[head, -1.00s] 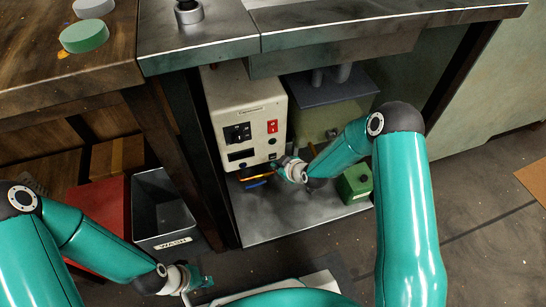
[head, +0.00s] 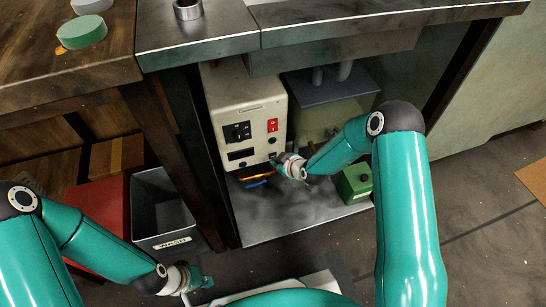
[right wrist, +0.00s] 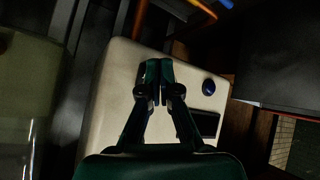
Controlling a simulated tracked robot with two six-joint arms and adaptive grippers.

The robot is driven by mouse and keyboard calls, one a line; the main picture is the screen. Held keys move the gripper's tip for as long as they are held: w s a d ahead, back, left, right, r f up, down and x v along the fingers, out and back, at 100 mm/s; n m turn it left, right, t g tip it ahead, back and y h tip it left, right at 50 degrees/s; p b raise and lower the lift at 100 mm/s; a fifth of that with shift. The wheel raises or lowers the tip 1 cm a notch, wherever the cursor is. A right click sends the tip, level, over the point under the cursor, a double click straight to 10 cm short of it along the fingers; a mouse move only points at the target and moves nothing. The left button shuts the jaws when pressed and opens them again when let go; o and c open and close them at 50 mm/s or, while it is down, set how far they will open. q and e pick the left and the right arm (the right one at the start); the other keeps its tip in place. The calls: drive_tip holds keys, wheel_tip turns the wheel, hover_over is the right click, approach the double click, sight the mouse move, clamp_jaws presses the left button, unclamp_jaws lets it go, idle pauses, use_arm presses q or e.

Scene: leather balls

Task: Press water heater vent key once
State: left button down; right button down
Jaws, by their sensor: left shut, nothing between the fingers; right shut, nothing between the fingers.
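The water heater (head: 222,100) is a cream box under the metal counter. Its front has a red switch (head: 272,125), a black socket panel (head: 237,132), a dark display (head: 241,154) and a small dark round button (head: 272,141). A blue knob (right wrist: 208,87) shows in the right wrist view. I cannot tell which control is the vent key. My right gripper (head: 275,159) is shut and empty at the lower right of the front, hiding that spot; its fingertips (right wrist: 158,70) overlap the cream panel in the right wrist view. Contact is unclear. My left gripper (head: 205,283) is shut and empty, low, away from the heater.
Orange and blue pipes (head: 256,178) run below the heater. A green box (head: 355,183) stands on the metal shelf (head: 290,220) to the right. A grey bin (head: 160,205) is at left. The cabinet's dark post (head: 195,150) stands just left of the heater.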

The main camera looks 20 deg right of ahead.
drive_tip(key=shift+w+b, duration=0.3)
drive_tip(key=shift+w, duration=0.1)
idle(0.6)
drive_tip(key=shift+s, duration=0.1)
idle(0.3)
drive_tip(key=shift+s, duration=0.75)
drive_tip(key=shift+s+d, duration=0.15)
drive_tip(key=shift+s, duration=2.35)
